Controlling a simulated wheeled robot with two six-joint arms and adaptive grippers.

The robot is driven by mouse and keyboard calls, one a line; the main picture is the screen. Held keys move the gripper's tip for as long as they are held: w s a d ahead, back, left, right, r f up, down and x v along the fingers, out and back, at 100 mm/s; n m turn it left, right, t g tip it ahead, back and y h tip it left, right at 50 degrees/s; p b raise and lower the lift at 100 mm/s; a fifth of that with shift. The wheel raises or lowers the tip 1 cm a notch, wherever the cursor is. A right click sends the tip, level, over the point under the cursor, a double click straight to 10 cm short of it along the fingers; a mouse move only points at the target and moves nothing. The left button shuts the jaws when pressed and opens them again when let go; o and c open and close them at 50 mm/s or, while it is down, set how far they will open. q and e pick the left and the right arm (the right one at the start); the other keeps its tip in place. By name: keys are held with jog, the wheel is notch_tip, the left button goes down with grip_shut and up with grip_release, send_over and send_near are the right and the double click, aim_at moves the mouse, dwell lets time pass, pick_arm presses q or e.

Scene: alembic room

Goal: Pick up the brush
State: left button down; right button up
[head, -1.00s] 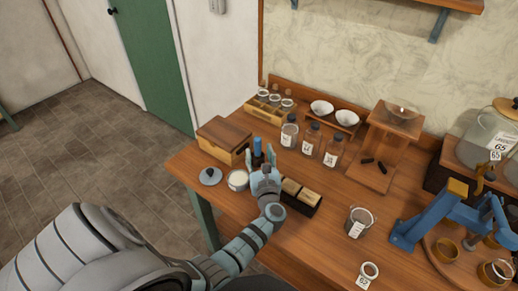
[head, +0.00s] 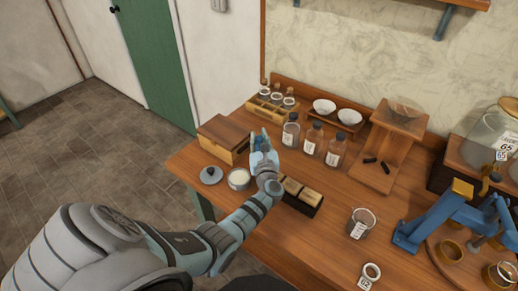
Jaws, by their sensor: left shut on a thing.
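My left gripper (head: 260,146) reaches over the wooden table (head: 330,245) toward its left part. It is shut on a small blue thing (head: 260,142), which seems to be the brush's handle. Its fingers hide most of it, and I cannot tell whether its lower end touches the table. My right gripper is not in view.
Close by are a wooden box (head: 223,138), a white-filled jar (head: 239,178), a lid (head: 211,175), a black tray with pale blocks (head: 303,197) and labelled bottles (head: 313,139). A glass beaker (head: 361,222) and blue apparatus (head: 440,218) stand right.

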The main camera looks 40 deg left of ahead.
pick_arm(q)
notch_tip(320, 180, up, 20)
jog(key=p, duration=0.6)
jog(key=shift+p, duration=0.4)
